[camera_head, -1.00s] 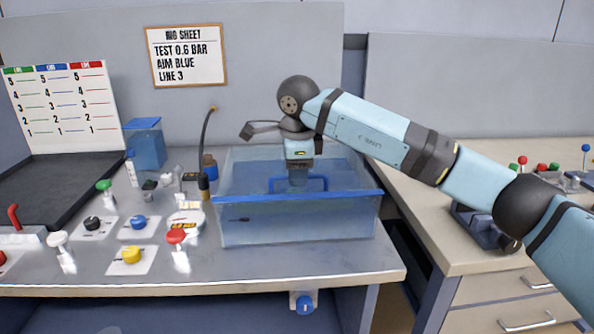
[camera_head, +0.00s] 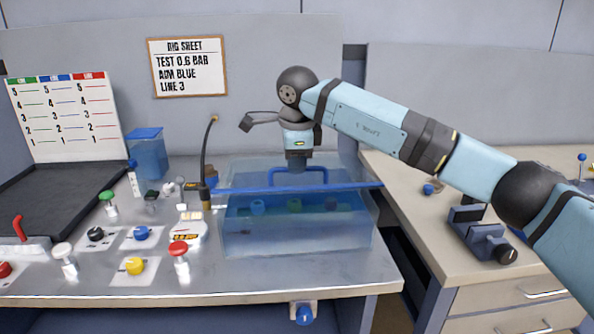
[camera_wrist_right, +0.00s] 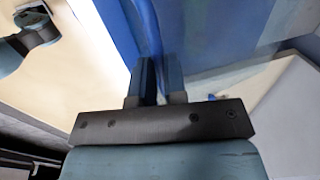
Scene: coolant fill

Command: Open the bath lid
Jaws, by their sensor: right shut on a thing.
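The clear bath (camera_head: 290,240) stands at the right end of the bench, with liquid and several coloured pieces visible inside. Its lid (camera_head: 240,177) is a see-through panel with a blue front edge, tilted up with that edge raised above the bath's front. A blue bar handle (camera_head: 284,171) stands on the lid. My right gripper (camera_head: 297,167) is shut on the handle from above. The wrist view shows its fingers (camera_wrist_right: 160,78) on a blue bar, with the blue edge beside them. My left gripper is not in view.
Left of the bath are a black hose (camera_head: 204,150), a blue-lidded container (camera_head: 148,153), and several coloured knobs and valves, including a yellow knob (camera_head: 134,266). A second bench (camera_head: 470,270) with a dark fixture (camera_head: 482,238) stands at right under my arm.

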